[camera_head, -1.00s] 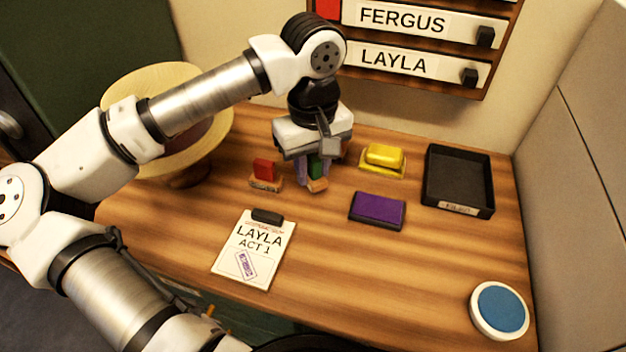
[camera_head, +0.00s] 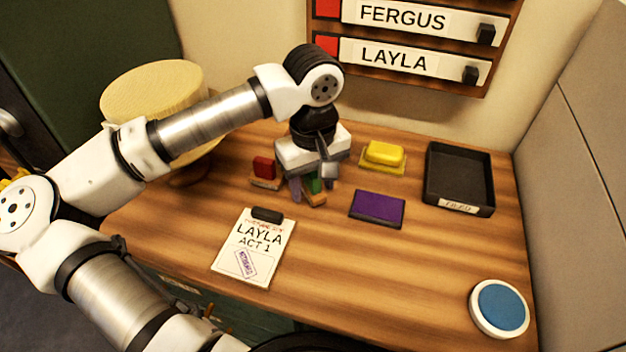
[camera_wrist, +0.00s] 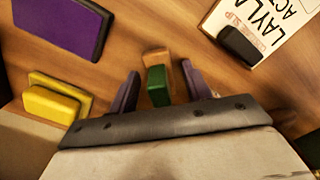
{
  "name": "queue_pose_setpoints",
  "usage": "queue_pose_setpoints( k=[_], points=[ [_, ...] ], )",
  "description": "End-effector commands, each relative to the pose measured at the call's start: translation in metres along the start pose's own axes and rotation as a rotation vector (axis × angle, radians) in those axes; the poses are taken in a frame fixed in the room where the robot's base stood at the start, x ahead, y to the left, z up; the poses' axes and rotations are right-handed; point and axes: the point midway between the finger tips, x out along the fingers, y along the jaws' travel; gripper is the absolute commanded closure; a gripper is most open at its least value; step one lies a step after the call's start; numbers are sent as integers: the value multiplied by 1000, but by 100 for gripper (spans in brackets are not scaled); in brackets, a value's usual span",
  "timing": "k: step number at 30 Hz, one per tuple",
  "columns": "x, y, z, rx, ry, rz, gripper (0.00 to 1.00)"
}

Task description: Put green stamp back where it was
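The green stamp (camera_head: 314,186), a green block on a wooden base, is at the table's middle, between the red stamp and the purple ink pad. My gripper (camera_head: 313,188) points down over it, with one finger on each side. In the wrist view the green stamp (camera_wrist: 157,86) lies between the two purple-grey fingers (camera_wrist: 160,88), with a visible gap on both sides, so the gripper is open around it. The stamp appears to rest on the table; its underside is hidden. The red stamp (camera_head: 264,168) stands just left of my gripper.
A purple ink pad (camera_head: 377,208) lies right of the gripper, with a yellow stamp (camera_head: 384,153) behind it. A clipboard (camera_head: 236,262) lies in front. A black tray (camera_head: 431,195) is at back right, a round blue pad (camera_head: 500,307) at front right.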

Motion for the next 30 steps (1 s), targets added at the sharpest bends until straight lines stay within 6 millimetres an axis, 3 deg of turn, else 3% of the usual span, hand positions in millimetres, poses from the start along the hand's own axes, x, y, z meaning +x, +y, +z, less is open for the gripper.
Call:
queue_pose_setpoints(
  k=[9,21,30],
  points=[
    [-8,0,-1,-1,2,0,51],
    [-91,0,-1,-1,3,0,51],
    [-122,0,0,1,0,-1,51]
  ],
)
